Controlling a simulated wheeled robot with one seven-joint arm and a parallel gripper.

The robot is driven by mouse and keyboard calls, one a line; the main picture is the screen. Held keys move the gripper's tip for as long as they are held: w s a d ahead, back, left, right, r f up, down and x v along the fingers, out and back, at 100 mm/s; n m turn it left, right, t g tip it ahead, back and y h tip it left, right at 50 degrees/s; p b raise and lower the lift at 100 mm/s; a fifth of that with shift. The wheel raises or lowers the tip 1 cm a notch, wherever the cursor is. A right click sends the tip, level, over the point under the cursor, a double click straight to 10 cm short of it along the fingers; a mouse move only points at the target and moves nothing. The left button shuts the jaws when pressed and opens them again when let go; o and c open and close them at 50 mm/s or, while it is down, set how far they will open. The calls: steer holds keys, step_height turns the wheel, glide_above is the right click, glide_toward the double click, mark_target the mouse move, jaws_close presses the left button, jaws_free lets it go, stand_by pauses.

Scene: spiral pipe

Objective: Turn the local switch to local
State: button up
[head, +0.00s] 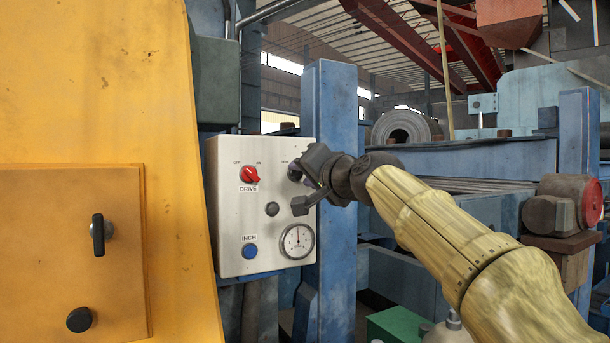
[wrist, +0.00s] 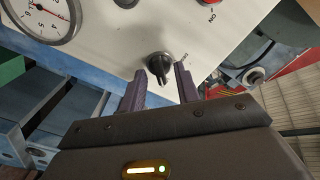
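The local switch is a black rotary knob on the white control panel (head: 230,210). In the wrist view the knob (wrist: 160,66) shows between my two purple-grey fingers, with its pointer toward the bottom of the picture. My gripper (wrist: 161,75) is open, with one finger on each side of the knob and small gaps showing. I cannot tell whether the tips reach past its face. In the head view my gripper (head: 301,174) is at the panel's upper right and mostly hides the knob and its labels. A label beside the knob in the wrist view is too small to read.
The panel also carries the red DRIVE switch (head: 249,175), a small dark button (head: 272,209), the blue INCH button (head: 250,251) and a round gauge (head: 297,241). A blue post (head: 337,250) stands right of the panel. A yellow machine housing (head: 105,120) is at left.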

steer(key=shift+s+f, duration=0.1)
steer(key=shift+s+d+f+b, duration=0.15)
steer(key=shift+s+d+b, duration=0.2)
steer(key=shift+s+b, duration=0.25)
steer(key=b+v, duration=0.9)
steer(key=v, duration=0.6)
steer(key=shift+s+d+r, duration=0.2)
steer(key=shift+s, duration=0.15)
